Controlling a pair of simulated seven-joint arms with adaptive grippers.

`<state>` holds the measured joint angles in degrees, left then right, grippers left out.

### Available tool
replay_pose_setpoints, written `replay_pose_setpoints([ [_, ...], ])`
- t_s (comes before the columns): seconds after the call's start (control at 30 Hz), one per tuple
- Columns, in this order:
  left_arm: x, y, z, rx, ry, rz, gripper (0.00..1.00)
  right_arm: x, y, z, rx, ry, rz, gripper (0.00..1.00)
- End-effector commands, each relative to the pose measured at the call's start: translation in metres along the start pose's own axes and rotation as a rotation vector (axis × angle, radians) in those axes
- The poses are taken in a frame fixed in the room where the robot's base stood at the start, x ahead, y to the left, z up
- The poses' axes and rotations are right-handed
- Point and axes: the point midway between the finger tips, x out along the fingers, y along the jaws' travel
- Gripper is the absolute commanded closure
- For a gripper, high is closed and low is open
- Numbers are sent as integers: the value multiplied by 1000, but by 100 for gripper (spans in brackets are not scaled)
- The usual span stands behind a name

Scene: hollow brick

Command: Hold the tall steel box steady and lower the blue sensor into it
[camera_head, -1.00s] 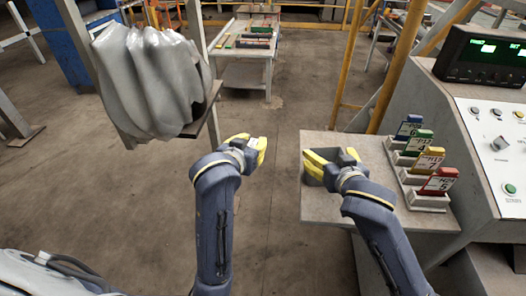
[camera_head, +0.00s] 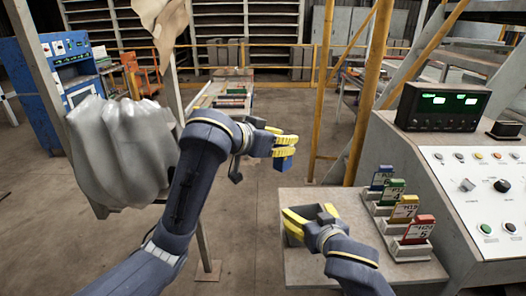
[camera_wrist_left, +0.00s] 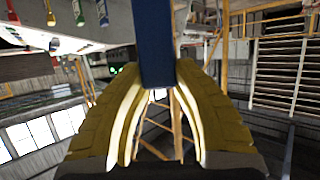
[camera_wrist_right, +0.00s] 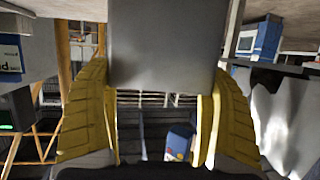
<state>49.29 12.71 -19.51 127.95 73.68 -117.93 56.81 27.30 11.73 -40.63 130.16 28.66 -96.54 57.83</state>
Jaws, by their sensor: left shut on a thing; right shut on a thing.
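My left gripper (camera_head: 284,146) is shut on the blue sensor (camera_head: 284,164), which hangs below its yellow fingers. In the left wrist view the sensor (camera_wrist_left: 154,45) is a long blue block between the fingertips. My right gripper (camera_head: 296,219) is shut on the grey steel box at the left part of the small table. In the right wrist view the box (camera_wrist_right: 165,45) fills the space between the fingers. In the head view the sensor is above the box and apart from it. The inside of the box cannot be made out.
Blue, green, yellow and red labelled blocks, such as the red one (camera_head: 423,227), stand in holders on the right of the small table (camera_head: 310,265). A control panel (camera_head: 485,190) with a display (camera_head: 443,107) rises beyond. Grey draped material (camera_head: 118,150) hangs at left.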

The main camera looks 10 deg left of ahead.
Motion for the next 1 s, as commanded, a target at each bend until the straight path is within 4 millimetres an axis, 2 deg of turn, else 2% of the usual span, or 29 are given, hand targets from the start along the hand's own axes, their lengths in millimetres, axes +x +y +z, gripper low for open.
replay_pose_setpoints([
  [0.1,6,12,-4,37,-3,74,100,0,0,-1,0,2,0,58],
  [0.27,16,30,2,75,-3,173,100,0,0,-1,0,2,0,58],
  [0.43,24,47,19,110,-1,264,100,0,0,-1,0,2,0,58],
  [0.6,31,68,46,137,1,337,100,0,0,-1,0,2,0,58],
  [0.7,32,79,52,151,3,365,100,0,0,-1,0,2,0,58],
  [1.0,32,88,60,157,3,382,100,0,0,-1,0,2,0,58],
])
